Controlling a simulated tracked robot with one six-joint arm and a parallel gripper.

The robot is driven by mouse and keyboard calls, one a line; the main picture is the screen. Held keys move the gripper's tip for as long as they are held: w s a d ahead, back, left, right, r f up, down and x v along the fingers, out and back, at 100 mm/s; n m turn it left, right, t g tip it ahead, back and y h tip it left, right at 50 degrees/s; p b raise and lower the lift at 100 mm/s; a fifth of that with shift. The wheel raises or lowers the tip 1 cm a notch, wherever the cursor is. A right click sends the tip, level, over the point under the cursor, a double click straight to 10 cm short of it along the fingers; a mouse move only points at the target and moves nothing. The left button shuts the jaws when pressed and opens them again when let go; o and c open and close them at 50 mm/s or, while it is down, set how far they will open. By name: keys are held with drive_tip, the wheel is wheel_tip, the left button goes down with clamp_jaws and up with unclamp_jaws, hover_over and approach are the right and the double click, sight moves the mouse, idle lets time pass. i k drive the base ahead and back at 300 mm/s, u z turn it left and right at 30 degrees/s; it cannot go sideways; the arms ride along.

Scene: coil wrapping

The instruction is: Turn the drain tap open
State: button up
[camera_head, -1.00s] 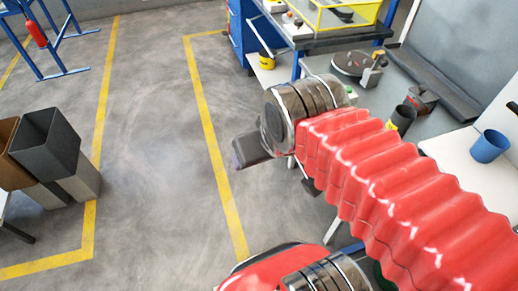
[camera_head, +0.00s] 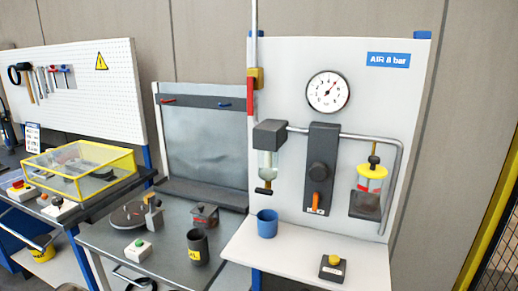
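An air panel (camera_head: 385,100) marked "AIR 8 bar" stands at the right. At its left hangs a filter unit (camera_head: 270,135) with a clear, pale bowl (camera_head: 267,162). A small dark tap (camera_head: 264,190) with a crosswise handle sits under the bowl, likely the drain tap; the handle's exact setting is too small to tell. A blue cup (camera_head: 267,222) stands on the white shelf below the tap, apart from it. My gripper is not in view.
A gauge (camera_head: 328,92), a dark block with an orange lever (camera_head: 316,201) and a red-and-yellow unit (camera_head: 371,178) share the panel. A yellow-button box (camera_head: 332,267) sits on the shelf (camera_head: 290,262). A black cup (camera_head: 198,247) stands on the bench at left.

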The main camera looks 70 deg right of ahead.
sight(264, 191)
drive_tip(key=z, duration=2.6)
